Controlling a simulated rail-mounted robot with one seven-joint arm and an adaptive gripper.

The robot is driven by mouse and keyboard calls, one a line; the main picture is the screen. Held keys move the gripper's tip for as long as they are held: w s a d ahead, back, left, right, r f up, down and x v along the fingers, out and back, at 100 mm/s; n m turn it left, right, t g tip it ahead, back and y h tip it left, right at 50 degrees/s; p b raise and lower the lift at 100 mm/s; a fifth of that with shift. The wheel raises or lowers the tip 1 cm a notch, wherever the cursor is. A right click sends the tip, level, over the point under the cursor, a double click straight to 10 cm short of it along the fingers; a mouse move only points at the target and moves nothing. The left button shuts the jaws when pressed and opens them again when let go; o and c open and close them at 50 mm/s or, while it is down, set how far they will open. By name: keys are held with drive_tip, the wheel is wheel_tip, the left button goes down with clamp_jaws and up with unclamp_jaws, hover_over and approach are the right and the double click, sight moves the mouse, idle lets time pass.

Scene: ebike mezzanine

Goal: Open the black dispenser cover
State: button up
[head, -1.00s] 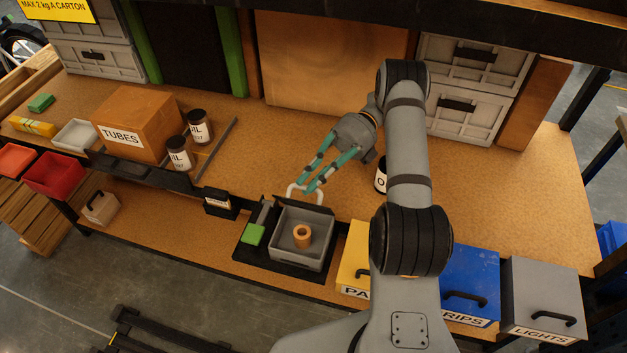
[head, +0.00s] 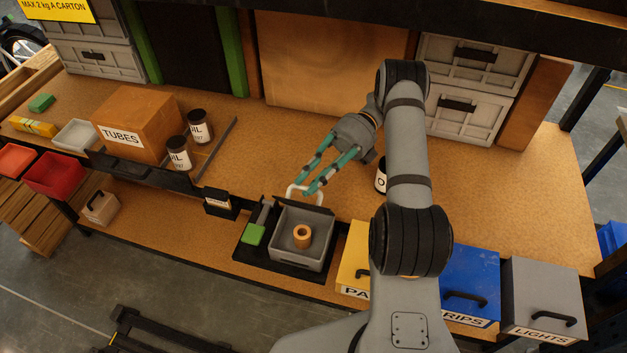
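The black dispenser cover (head: 305,208) stands raised at the back edge of a grey open box (head: 300,260). A white loop handle (head: 291,191) shows at the cover's top. An orange ring-shaped roll (head: 302,236) sits inside the box, in plain view. My gripper (head: 305,187) reaches down from the upper right with its teal fingers apart. The fingertips are right at the white handle; I cannot tell whether they touch it.
A green block (head: 253,234) lies on the black tray (head: 254,251) left of the box. A small black labelled box (head: 219,203) stands further left. Yellow (head: 353,254), blue (head: 474,275) and grey (head: 543,290) bins line the right front.

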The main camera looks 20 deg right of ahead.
drive_tip(key=shift+o, duration=0.5)
drive_tip(key=shift+d+f+n+h, duration=0.15)
drive_tip(key=shift+f+h, duration=0.05)
drive_tip(key=shift+f, duration=0.25)
drive_tip(key=shift+d+f+n+h, duration=0.1)
drive_tip(key=shift+f+n+h, duration=0.1)
drive_tip(key=shift+f, duration=0.25)
drive_tip(key=shift+w+a, duration=0.1)
drive_tip(key=shift+w+r, duration=0.2)
drive_tip(key=shift+r, duration=0.15)
